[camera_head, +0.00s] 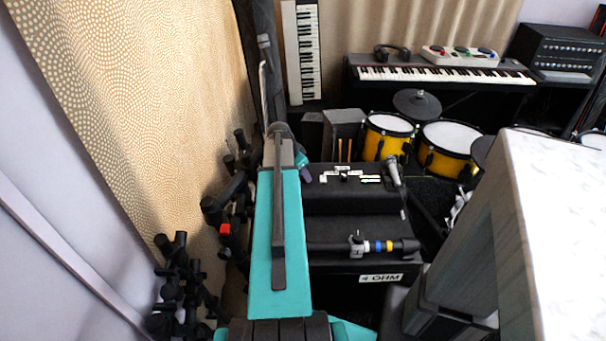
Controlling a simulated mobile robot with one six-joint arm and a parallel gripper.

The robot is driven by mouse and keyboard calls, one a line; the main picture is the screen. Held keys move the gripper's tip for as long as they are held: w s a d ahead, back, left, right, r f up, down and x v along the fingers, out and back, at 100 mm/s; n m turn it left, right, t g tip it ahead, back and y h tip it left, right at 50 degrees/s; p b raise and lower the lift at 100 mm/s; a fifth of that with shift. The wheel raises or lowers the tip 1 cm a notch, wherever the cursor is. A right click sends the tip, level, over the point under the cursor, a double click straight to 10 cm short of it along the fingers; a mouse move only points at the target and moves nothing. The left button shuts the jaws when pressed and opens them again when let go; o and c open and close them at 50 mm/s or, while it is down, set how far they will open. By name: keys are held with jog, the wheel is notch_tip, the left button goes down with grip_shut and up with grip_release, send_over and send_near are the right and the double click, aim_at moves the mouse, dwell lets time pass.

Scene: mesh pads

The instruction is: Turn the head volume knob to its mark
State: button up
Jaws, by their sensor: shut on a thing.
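The black amp head (358,202) sits on a cabinet with an OHM plate (381,278), right of my teal arm. White labels and small marks show on the head's upper panel, too small to read. My gripper (306,174) shows only as a small teal and dark end past my arm, at the left end of that panel. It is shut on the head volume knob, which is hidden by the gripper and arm. The knob's pointer and its mark cannot be made out.
A microphone (392,171) and a black bar with coloured bands (385,246) lie on the amp. Dark stands (180,285) crowd the left by the curtain. A marble-topped block (562,215) fills the right. Yellow drums (447,147) and a keyboard (440,74) stand behind.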

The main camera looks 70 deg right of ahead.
jog(key=o, duration=1)
jog(key=shift+o, duration=0.2)
jog(key=shift+r, duration=0.1)
jog(key=v, duration=1.3)
jog(key=shift+a+r, duration=0.15)
jog(key=shift+r, duration=0.2)
